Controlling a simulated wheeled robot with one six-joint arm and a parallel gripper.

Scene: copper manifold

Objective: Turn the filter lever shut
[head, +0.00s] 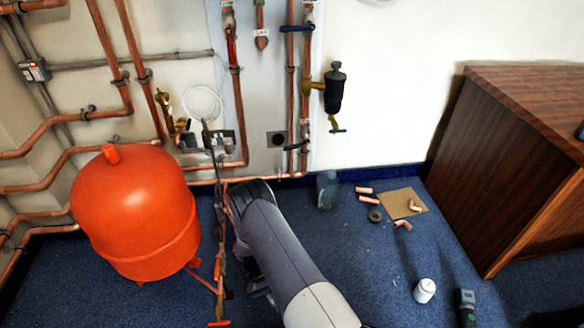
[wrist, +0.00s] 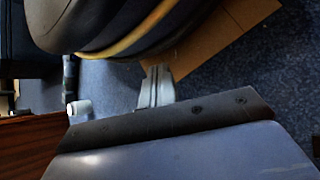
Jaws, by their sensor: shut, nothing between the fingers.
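The filter is a black canister (head: 334,92) on a brass fitting on the copper pipe, right of the pipe board in the head view. A small green lever (head: 338,130) sits on the brass outlet below it; I take this as the filter lever. My arm reaches up from the bottom of the head view and ends left of and below the filter. Its fingertips are hidden there. In the wrist view my gripper (wrist: 157,86) shows as two pale fingers pressed together, empty, over the floor. The lever cannot be made out in the wrist view.
An orange tank (head: 135,215) stands left of my arm. A wooden cabinet (head: 525,150) stands at right. Copper fittings, a cardboard sheet (head: 400,197) and a white pot (head: 424,291) lie on the blue carpet. A large dark rounded body (wrist: 110,25) fills the wrist view's top; I cannot identify it.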

